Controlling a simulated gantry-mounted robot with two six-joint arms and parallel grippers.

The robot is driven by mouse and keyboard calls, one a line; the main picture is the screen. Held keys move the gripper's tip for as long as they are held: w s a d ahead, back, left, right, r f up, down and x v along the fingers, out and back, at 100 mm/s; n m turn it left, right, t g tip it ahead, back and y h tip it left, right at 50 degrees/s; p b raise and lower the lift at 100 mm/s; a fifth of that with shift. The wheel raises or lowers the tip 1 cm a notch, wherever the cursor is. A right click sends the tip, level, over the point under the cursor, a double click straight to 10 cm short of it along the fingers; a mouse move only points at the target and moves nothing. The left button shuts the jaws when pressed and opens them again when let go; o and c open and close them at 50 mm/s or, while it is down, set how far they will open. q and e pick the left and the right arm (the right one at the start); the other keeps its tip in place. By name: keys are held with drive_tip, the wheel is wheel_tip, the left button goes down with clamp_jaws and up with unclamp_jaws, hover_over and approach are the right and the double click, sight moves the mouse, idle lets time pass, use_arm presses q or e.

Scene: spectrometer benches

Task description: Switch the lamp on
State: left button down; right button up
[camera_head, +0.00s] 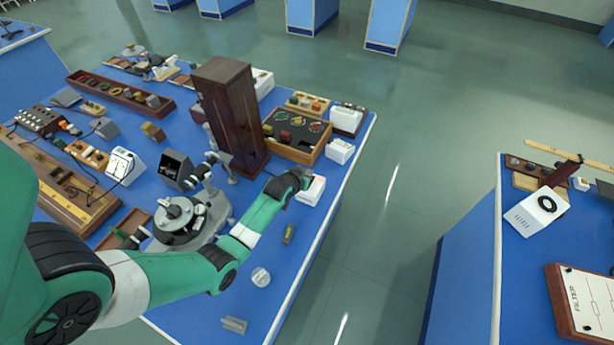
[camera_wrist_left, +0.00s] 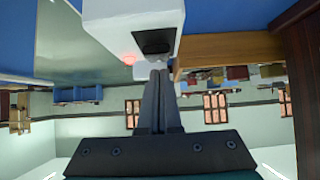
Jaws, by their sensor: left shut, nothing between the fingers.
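A white box (camera_head: 313,192) sits near the right edge of the left blue bench in the head view. In the left wrist view the same white box (camera_wrist_left: 108,20) fills the top middle, with a black switch (camera_wrist_left: 155,42) on its face and a small red glow (camera_wrist_left: 129,59) at its edge. My left gripper (camera_head: 304,180) is at the box; its fingers (camera_wrist_left: 158,76) are shut and empty, tips just by the black switch. I cannot tell whether they touch it. Which thing is the lamp itself is not clear. My right gripper is not in view.
A tall dark wooden case (camera_head: 228,110) stands behind my left forearm. A wooden tray (camera_head: 297,155) and a small white box (camera_head: 340,151) lie beyond the gripper. A round grey instrument (camera_head: 180,218) stands near my arm. A floor gap separates the right bench (camera_head: 470,240).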

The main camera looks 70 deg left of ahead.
use_arm(q)
drive_tip(key=r+p, duration=0.4)
drive_tip(key=r, duration=0.1)
drive_tip(key=shift+w+a+r+p, duration=0.1)
drive_tip(key=shift+w+a+p, duration=0.1)
drive_tip(key=shift+p, duration=0.1)
drive_tip(key=w+r+p+v, duration=0.1)
drive_tip(key=p+v, duration=0.2)
drive_tip(key=v, duration=0.6)
drive_tip(key=shift+a+r+p, duration=0.2)
drive_tip(key=shift+a+p, duration=0.15)
drive_tip(key=shift+p, duration=0.05)
